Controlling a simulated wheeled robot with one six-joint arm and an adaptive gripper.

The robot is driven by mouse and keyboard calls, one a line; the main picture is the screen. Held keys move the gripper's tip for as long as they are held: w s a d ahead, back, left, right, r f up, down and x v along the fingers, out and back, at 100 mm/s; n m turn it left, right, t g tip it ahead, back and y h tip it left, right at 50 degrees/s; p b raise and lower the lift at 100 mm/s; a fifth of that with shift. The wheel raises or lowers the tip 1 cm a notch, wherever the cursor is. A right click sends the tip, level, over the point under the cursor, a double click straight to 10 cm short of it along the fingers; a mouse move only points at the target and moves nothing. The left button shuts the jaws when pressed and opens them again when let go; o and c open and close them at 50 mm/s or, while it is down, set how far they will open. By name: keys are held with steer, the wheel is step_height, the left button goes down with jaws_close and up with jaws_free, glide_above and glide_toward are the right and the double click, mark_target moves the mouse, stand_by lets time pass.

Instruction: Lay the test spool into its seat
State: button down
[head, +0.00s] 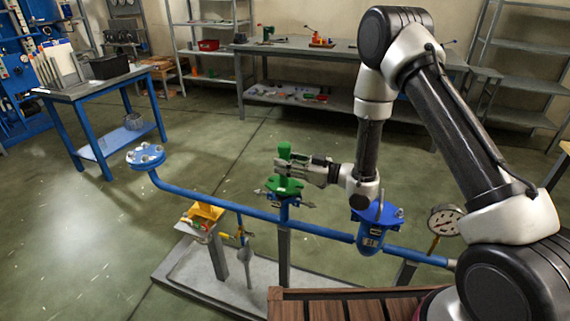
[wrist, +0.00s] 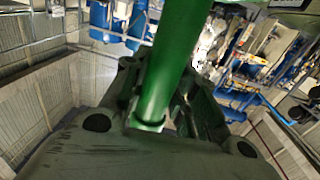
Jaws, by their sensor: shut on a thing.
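The green test spool (head: 284,150) is upright, with a tube on top and a flange (head: 283,188) at its lower end. My gripper (head: 287,168) is shut on its tube from the right. In the wrist view the green tube (wrist: 172,60) stands between the fingers of my gripper (wrist: 150,120). The spool is over a blue flanged stub (head: 284,201) on the blue pipe. Whether the green flange touches the stub or hangs just above it, I cannot tell. The spool's lower end is hidden in the wrist view.
The blue pipe (head: 320,233) carries a blue filter body (head: 370,237) and a pressure gauge (head: 444,220) to the right, and a blue flange (head: 146,157) at the left end. A blue table (head: 95,88) is farther back.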

mark_target(285, 144)
steer(key=shift+f, duration=0.7)
steer(key=c, duration=1.1)
jaws_free()
steer(key=shift+f, duration=0.1)
steer(key=shift+o, duration=0.2)
steer(key=shift+f, duration=0.1)
step_height(285, 144, up, 10)
steer(key=shift+r, duration=0.1)
